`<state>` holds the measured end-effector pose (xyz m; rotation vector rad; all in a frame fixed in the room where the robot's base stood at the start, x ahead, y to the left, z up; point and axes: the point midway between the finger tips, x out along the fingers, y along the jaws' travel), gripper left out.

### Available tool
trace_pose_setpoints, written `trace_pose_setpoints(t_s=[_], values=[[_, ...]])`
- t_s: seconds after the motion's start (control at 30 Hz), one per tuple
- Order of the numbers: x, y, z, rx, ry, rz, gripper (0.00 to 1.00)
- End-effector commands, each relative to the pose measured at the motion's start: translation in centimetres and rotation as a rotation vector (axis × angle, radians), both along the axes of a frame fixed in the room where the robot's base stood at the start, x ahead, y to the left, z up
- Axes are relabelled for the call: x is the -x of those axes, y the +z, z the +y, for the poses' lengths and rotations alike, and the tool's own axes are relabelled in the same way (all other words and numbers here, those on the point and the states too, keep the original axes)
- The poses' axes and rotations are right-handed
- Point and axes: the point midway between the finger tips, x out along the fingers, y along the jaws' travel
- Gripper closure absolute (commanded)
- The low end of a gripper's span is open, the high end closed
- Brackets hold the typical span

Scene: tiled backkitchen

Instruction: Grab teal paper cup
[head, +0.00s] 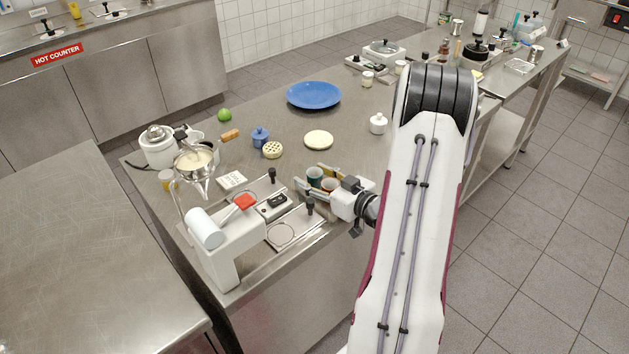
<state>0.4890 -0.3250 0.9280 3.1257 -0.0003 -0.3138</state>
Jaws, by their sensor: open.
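The teal paper cup (314,179) stands on the steel worktop (240,108), near its front edge, in the head view. A pinkish-tan cup (329,185) is right beside it, closer to my gripper's palm. My gripper (306,177) reaches in from the right, low over the worktop, with its fingers open. Both cups appear to lie between the two fingers, the teal one nearer the tips. The near finger hides the cups' lower parts, and I cannot tell whether either finger touches a cup.
Worktop around the plate is clear.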

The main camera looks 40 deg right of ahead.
Motion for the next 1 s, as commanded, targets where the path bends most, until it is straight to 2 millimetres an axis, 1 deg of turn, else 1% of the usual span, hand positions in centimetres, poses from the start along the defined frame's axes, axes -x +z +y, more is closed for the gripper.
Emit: trace_pose_setpoints(t_s=[0.33,0.37,0.4,0.47,0.5,0.87,1.0], values=[[0.04,0.02,-0.01,0.0,0.0,0.0,0.52],[0.04,0.02,-0.01,0.0,0.0,0.0,0.57],[0.04,0.02,-0.01,0.0,0.0,0.0,0.67],[0.04,0.02,-0.01,0.0,0.0,0.0,0.83],[0.04,0.02,-0.01,0.0,0.0,0.0,0.93],[0.03,0.08,-0.01,0.0,0.0,0.0,0.94],[0.01,0.38,-0.02,0.001,0.0,-0.001,0.94]])
